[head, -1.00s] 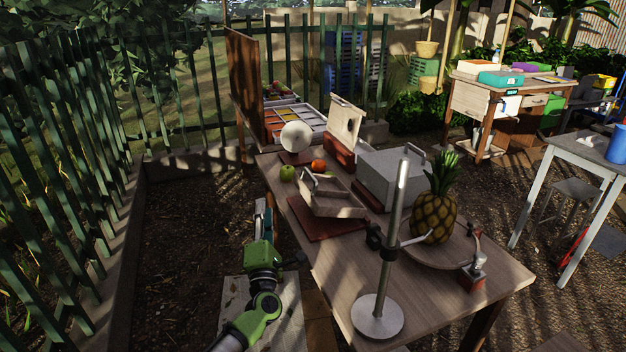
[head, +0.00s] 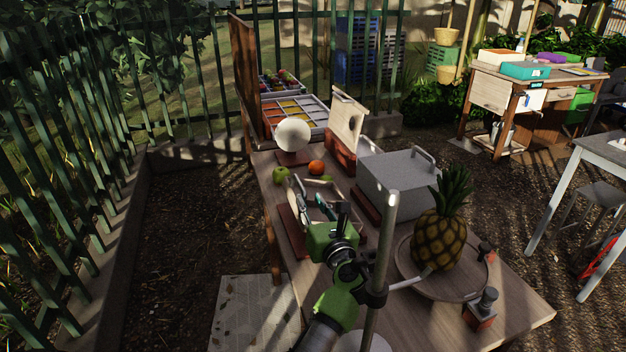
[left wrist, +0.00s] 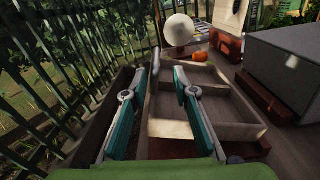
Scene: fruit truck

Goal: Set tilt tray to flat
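The tilt tray is a pale wooden tray with a divider and low walls, on a reddish base; it shows best in the left wrist view (left wrist: 192,127). In the head view my left arm hides most of it. It looks tilted, but the exact angle is hard to tell. My left gripper (head: 311,200) is over the tray's left side. In the left wrist view its two teal fingers (left wrist: 168,66) are apart, with the tray's left wall showing between and below them. I cannot tell whether they touch it. My right gripper is not in view.
A white ball-like disc on a stand (head: 293,135), a green apple (head: 281,175) and an orange (head: 316,167) are behind the tray. A grey box (head: 395,183) stands to its right. A metal pole (head: 383,255) and a pineapple (head: 438,240) are nearer. A green fence (head: 60,170) runs left.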

